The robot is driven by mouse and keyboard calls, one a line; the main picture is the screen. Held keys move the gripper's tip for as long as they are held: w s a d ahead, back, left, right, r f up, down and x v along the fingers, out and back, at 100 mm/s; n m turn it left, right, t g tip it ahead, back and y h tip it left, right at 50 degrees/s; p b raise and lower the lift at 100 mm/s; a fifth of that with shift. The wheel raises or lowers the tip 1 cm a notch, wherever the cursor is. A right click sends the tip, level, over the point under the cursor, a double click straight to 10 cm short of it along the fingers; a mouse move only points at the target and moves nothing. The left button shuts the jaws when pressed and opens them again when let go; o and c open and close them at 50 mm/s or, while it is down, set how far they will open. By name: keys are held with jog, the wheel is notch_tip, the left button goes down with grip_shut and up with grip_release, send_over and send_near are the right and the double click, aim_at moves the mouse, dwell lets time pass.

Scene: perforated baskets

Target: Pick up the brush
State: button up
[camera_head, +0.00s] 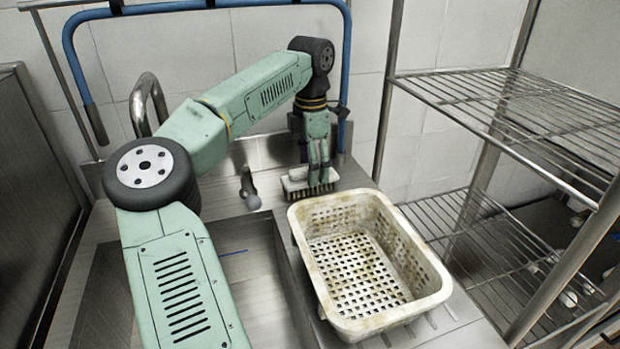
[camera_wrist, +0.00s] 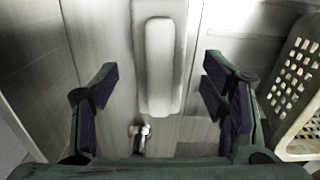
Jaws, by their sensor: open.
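The brush (camera_head: 296,187) has a pale top and brown bristles pointing down. It rests on the metal counter behind the basket. In the wrist view the brush (camera_wrist: 157,50) is a long white block lying between my open fingers, with a gap on both sides. My gripper (camera_head: 319,172) points down at the brush, and its fingers hide part of it in the head view. In the wrist view my gripper (camera_wrist: 160,82) is open and holds nothing. I cannot tell how far the fingertips are above the counter.
A stained white perforated basket (camera_head: 436,290) stands empty in front of the brush. It also shows at the right of the wrist view (camera_wrist: 287,85). A metal sink (camera_head: 262,270) lies left of it, with a small tap (camera_head: 250,192) behind. A wire rack (camera_head: 470,85) stands at right.

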notch_tip(320, 180, down, 3)
jog(key=shift+a+f, duration=0.1)
jog(key=shift+f, duration=0.1)
jog(key=c, duration=1.3)
